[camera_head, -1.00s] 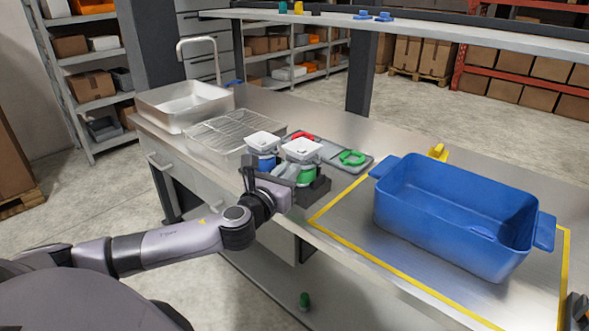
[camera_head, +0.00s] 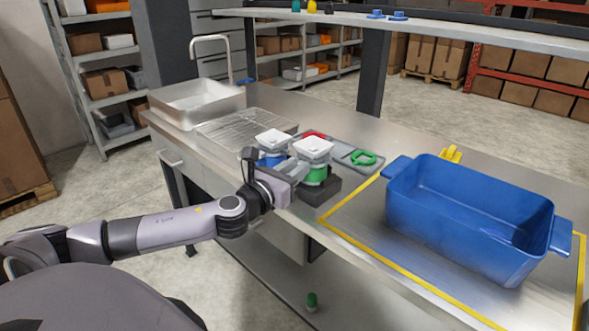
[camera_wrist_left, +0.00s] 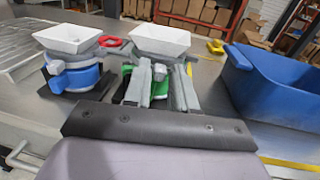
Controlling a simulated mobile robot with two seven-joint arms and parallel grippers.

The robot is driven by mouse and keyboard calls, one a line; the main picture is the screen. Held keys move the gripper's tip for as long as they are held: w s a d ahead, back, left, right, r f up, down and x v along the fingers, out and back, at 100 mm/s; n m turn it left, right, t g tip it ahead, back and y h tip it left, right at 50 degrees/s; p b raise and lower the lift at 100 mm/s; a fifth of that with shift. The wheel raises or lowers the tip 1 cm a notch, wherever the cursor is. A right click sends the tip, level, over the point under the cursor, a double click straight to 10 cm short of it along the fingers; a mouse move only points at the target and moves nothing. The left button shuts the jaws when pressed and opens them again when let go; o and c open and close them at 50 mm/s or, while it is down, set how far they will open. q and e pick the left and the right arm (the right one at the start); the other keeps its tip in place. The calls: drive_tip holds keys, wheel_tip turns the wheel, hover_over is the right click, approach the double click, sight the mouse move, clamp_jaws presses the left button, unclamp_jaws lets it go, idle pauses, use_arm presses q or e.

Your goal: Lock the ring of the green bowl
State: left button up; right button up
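The green bowl is a white square-topped hopper (camera_head: 314,150) above a green ring (camera_head: 314,175), on a dark base at the table's near edge. The hopper also shows in the left wrist view (camera_wrist_left: 160,41), with green parts (camera_wrist_left: 126,72) partly hidden behind my fingers. My left gripper (camera_head: 283,175) is at the near left side of this unit. In the left wrist view its two grey fingers (camera_wrist_left: 163,86) stand apart in front of the green parts; contact with the ring cannot be made out. My right gripper is not in view.
A similar blue unit (camera_head: 271,157) stands close on the left. Behind, a grey tray (camera_head: 343,160) holds a green loop (camera_head: 363,157) and a red one (camera_head: 314,135). A big blue bin (camera_head: 470,222) stands on the right, a wire rack (camera_head: 232,128) and sink (camera_head: 195,102) on the left.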

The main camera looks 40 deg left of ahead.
use_arm(q)
drive_tip(key=shift+s, duration=0.1)
drive_tip(key=s+b, duration=0.1)
drive_tip(key=s, duration=0.6)
drive_tip(key=shift+d, duration=0.2)
idle(0.3)
idle(0.5)
drive_tip(key=s+d+f+n+g+h, duration=0.1)
drive_tip(key=s+d+f+n+g, duration=0.25)
drive_tip(key=f+n, duration=0.55)
drive_tip(key=s+d+f+n+g, duration=0.2)
drive_tip(key=s+d+f+n, duration=0.15)
drive_tip(key=f+n, duration=0.6)
drive_tip(key=s+d+f+n+g+h, duration=0.2)
drive_tip(key=s+d+f+n, duration=0.7)
drive_tip(key=n, duration=0.5)
drive_tip(key=d+f, duration=0.1)
drive_tip(key=d, duration=0.1)
drive_tip(key=shift+s+d+f, duration=0.3)
drive_tip(key=shift+d+f, duration=0.05)
drive_tip(key=shift+d, duration=0.05)
